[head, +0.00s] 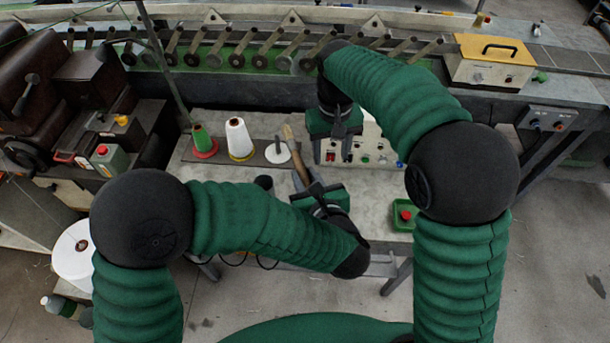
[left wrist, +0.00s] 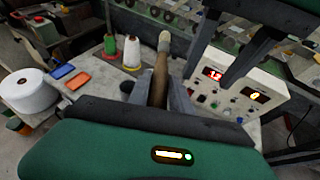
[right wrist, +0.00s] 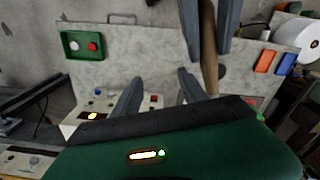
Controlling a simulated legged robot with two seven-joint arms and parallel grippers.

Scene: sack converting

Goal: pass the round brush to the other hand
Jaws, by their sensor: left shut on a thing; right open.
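The round brush (head: 296,155) shows as a wooden handle slanting up from my left gripper (head: 317,190). My left gripper is shut on it. In the left wrist view the brush (left wrist: 160,78) stands up between the fingers, with a pale rounded upper end. In the right wrist view the brush (right wrist: 209,50) is just right of my right gripper's fingers, and the left gripper's fingers (right wrist: 211,25) flank it. My right gripper (head: 337,142) is open and empty, beside the brush and apart from it. The brush's lower part is hidden.
A green cone (head: 203,140) and a white cone (head: 239,138) stand on the bench behind, with a white disc (head: 278,152) beside them. A control panel (head: 375,148) stands behind my right gripper. A green button box (head: 405,214) is at the bench's right front.

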